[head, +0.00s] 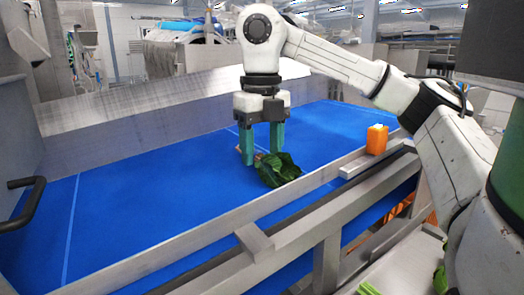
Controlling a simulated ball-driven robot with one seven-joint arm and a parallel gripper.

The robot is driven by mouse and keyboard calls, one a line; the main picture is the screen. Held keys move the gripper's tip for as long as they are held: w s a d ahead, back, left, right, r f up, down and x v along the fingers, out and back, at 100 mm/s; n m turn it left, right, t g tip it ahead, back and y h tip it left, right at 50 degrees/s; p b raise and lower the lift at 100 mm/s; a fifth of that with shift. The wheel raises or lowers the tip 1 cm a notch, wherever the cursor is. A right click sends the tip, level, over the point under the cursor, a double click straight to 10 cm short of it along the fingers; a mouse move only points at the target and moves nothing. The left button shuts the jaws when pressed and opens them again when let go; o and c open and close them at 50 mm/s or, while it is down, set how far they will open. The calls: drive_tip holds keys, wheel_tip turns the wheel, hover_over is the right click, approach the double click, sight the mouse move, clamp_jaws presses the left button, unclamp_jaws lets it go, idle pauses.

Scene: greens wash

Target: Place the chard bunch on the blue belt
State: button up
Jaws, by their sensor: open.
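The chard bunch (278,170), dark green and leafy with pale stems at its left end, lies on the blue belt (150,205). My gripper (262,158) points down over the belt with its two teal fingers apart, one on each side of the stem end as seen here. The leaves spread to the right, below the right finger. The fingers hide part of the stems, and I cannot tell whether either finger touches them.
A metal rail (215,226) runs along the belt's near side. An orange block-shaped object (377,139) stands on a ledge by the rail. More greens (368,289) show at the bottom right. A dark handle (24,203) is at the left. Much of the belt is clear.

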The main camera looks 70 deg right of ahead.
wheel_tip(320, 180, up, 11)
idle(0.4)
